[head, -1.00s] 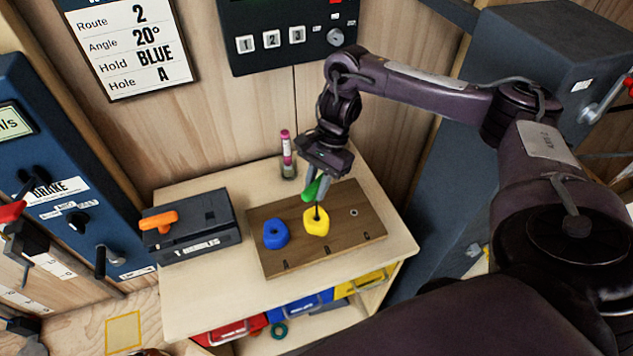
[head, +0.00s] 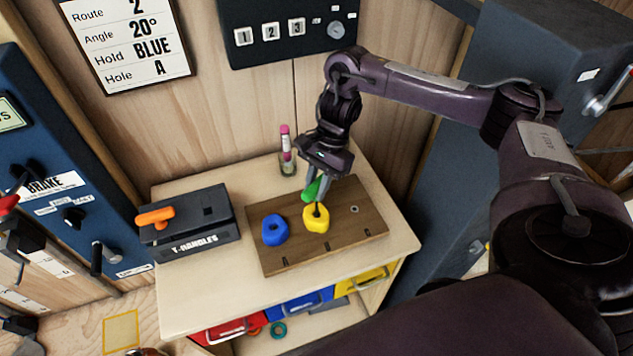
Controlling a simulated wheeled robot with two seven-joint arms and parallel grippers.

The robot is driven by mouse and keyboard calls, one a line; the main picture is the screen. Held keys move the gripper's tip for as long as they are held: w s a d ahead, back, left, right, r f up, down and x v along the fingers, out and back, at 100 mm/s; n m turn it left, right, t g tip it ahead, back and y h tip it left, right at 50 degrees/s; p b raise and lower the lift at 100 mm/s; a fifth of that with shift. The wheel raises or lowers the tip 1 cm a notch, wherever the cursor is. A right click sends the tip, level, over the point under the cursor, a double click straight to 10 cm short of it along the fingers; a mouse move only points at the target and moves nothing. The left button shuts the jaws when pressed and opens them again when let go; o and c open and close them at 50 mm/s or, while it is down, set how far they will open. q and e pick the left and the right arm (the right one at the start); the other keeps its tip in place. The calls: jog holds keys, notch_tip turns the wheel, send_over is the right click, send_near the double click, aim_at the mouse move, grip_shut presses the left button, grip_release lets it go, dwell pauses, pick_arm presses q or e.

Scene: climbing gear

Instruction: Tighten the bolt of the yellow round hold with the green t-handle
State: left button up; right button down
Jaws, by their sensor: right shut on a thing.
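The yellow round hold (head: 316,222) sits on a brown wooden board (head: 290,260) on the small table. My right gripper (head: 317,187) is above it, shut on the green t-handle (head: 311,191). The t-handle's dark shaft points down to the middle of the yellow hold, where the bolt is; whether it is seated in the bolt is too small to tell. A blue round hold (head: 274,230) sits on the board to the left of the yellow one. My left gripper is not clearly in view.
A dark t-handle box (head: 190,222) with an orange t-handle (head: 156,217) stands left of the board. A pink-capped bottle (head: 286,150) stands behind the board. Red, blue and yellow bins lie under the tabletop (head: 190,300). The table's front left is clear.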

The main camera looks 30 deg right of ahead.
jog(key=shift+s+f+m+t, duration=0.1)
jog(key=shift+m+t, duration=0.2)
jog(key=shift+m, duration=0.5)
jog(key=m+t, duration=0.1)
jog(key=m, duration=0.3)
jog(key=shift+t, duration=0.3)
jog(key=m+t, duration=0.1)
jog(key=m, duration=0.4)
jog(key=shift+t+h, duration=0.4)
jog(key=shift+w+r+p, duration=0.25)
jog(key=shift+r+p, duration=0.35)
jog(key=shift+r, duration=0.15)
jog(key=shift+s+r+p, duration=0.1)
jog(key=shift+r+p, duration=0.25)
jog(key=shift+r, duration=0.5)
